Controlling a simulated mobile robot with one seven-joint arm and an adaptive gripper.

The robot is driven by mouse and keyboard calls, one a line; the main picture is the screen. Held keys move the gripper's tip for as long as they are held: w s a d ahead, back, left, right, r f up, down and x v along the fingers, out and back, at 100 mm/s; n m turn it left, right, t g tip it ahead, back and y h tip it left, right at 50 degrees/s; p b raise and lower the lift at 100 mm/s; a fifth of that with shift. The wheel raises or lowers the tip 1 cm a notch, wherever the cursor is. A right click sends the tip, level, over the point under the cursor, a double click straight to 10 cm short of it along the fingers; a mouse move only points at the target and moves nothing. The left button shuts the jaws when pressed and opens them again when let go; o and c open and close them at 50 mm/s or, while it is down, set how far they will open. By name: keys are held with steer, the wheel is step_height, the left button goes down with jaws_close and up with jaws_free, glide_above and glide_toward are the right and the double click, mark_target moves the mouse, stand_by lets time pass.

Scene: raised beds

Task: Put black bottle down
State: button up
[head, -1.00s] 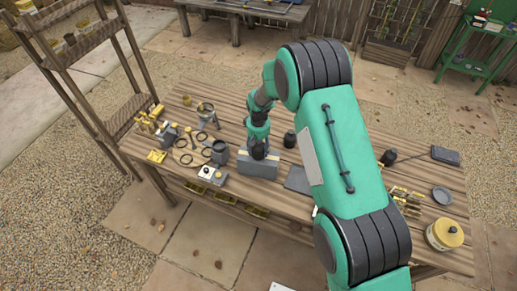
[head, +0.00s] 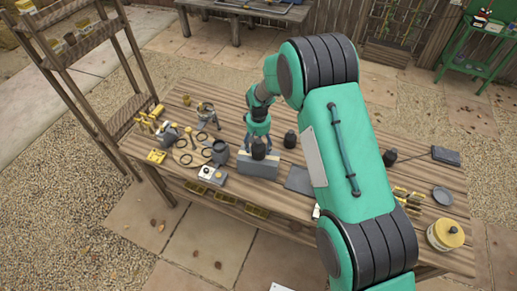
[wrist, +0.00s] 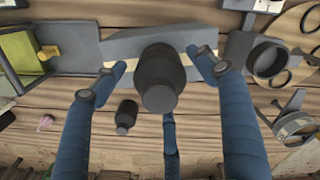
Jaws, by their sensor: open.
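A black bottle (head: 259,149) stands upright on a grey block (head: 258,167) with a pale strip along its top, at the near side of the wooden table. The wrist view shows this bottle (wrist: 160,75) from above, over the block (wrist: 125,47). My gripper (head: 257,132) is just behind and above the bottle. In the wrist view its blue fingers (wrist: 158,64) are spread, one on each side of the bottle with visible gaps, and a third finger is below it in the picture. The gripper is open and holds nothing.
A second dark bottle (head: 290,139) stands right of my gripper; another (head: 389,157) is beyond my arm. Left of the block are a dark grey cup (head: 219,152) and several tools and rings. A dark flat plate (head: 299,179) lies to the right. The table's back middle is fairly clear.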

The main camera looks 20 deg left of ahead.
step_height(320, 180, up, 10)
steer(key=shift+f+b, duration=0.2)
steer(key=shift+b, duration=0.4)
stand_by(0.4)
steer(key=shift+r, duration=0.1)
